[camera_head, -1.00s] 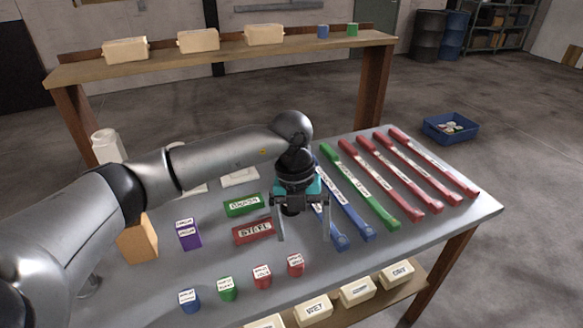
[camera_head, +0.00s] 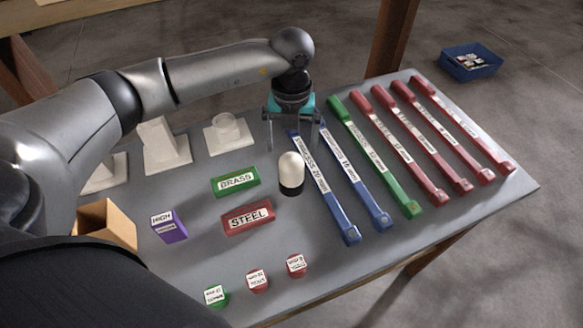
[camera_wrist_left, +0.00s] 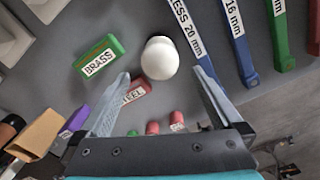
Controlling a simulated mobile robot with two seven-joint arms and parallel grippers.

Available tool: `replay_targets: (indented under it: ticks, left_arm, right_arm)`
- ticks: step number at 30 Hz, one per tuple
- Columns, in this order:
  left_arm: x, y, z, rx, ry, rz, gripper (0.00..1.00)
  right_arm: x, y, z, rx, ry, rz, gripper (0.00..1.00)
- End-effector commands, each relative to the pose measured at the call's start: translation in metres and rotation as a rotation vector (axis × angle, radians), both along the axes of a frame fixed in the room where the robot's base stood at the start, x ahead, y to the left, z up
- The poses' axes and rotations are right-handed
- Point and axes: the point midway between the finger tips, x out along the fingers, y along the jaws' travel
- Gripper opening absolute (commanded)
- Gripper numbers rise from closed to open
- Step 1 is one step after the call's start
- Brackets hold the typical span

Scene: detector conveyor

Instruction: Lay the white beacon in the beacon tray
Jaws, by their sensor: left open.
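The white beacon (camera_head: 291,170), a white dome on a black base, stands upright on the grey table right of the BRASS and STEEL blocks. My left gripper (camera_head: 291,138) is open and empty above and behind it, fingers pointing down. In the left wrist view the beacon's white dome (camera_wrist_left: 159,58) shows just beyond and between the open fingertips (camera_wrist_left: 161,78), apart from both. No tray is labelled as the beacon tray; a white square piece with a round ring (camera_head: 228,134) stands at the back, but I cannot tell if it is that tray. My right gripper is out of view.
Left of the beacon lie the green BRASS block (camera_head: 236,181) and red STEEL block (camera_head: 248,217). Blue, green and red bars lie to its right, the near blue bar (camera_head: 325,188) close by. Small red and green labelled pieces stand in front, a purple block (camera_head: 168,226) further left.

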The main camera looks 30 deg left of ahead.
Motion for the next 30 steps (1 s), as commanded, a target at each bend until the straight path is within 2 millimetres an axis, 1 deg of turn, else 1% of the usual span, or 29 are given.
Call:
replay_targets:
  ticks: [1, 3, 6, 9, 14, 21, 25, 30]
  left_arm:
    - [-0.001, -0.001, -0.012, -0.001, 0.004, -0.001, 1.0]
    - [-0.001, 0.0, -0.027, -0.001, 0.004, -0.001, 1.0]
    - [-0.001, 0.0, -0.043, -0.001, 0.003, 0.0, 1.0]
    - [0.0, 0.0, -0.052, 0.0, 0.001, -0.001, 1.0]
    - [-0.001, -0.001, -0.061, 0.0, 0.001, -0.002, 1.0]
    - [-0.003, -0.001, -0.097, -0.001, 0.003, -0.001, 1.0]
    - [-0.002, -0.001, -0.107, -0.001, 0.001, -0.002, 1.0]
    - [-0.002, -0.001, -0.108, -0.001, 0.0, -0.002, 1.0]
  right_arm:
    - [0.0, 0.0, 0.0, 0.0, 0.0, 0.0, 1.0]
    - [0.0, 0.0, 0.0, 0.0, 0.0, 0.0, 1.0]
    - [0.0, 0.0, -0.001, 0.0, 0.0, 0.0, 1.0]
    - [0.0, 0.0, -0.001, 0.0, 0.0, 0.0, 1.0]
    - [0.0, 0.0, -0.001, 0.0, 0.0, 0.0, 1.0]
    - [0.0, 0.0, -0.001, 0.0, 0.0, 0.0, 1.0]
    - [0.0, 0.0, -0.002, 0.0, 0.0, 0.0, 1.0]
    - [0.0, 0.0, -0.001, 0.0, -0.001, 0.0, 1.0]
